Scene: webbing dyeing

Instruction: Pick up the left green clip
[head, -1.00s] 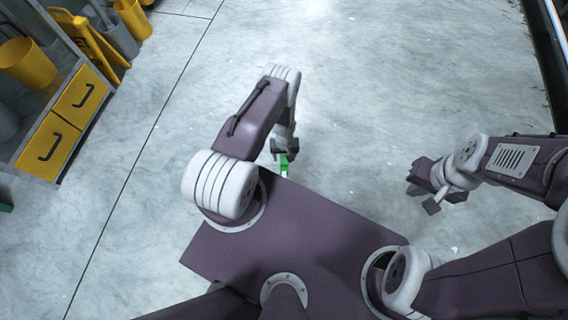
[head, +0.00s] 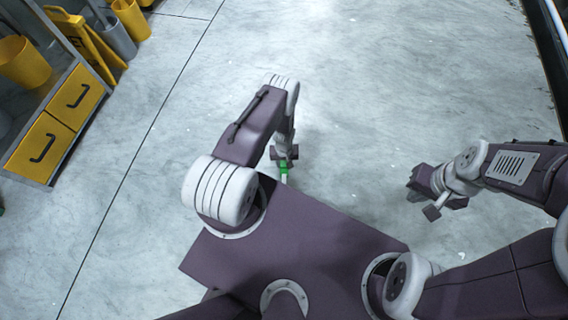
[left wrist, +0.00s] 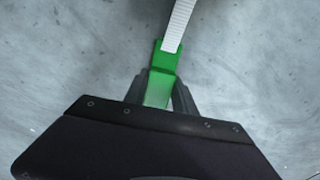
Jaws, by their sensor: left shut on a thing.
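A green clip (head: 284,164) sits at the tip of my left gripper (head: 284,158) in the head view, in front of my body. In the left wrist view the green clip (left wrist: 162,72) lies between the two dark fingers of my left gripper (left wrist: 165,92), which is shut on it. A white ribbed webbing strap (left wrist: 179,22) runs from the clip's far end up out of the picture. My right gripper (head: 420,188) is at the right in the head view, apart from the clip; its finger gap is too small to judge.
A shelf unit with yellow drawers (head: 42,148) stands at the left, with a yellow bin (head: 24,62) on it. A yellow floor sign (head: 88,40) and a grey bin (head: 118,38) are at the back left. The grey floor (head: 400,80) ahead is clear.

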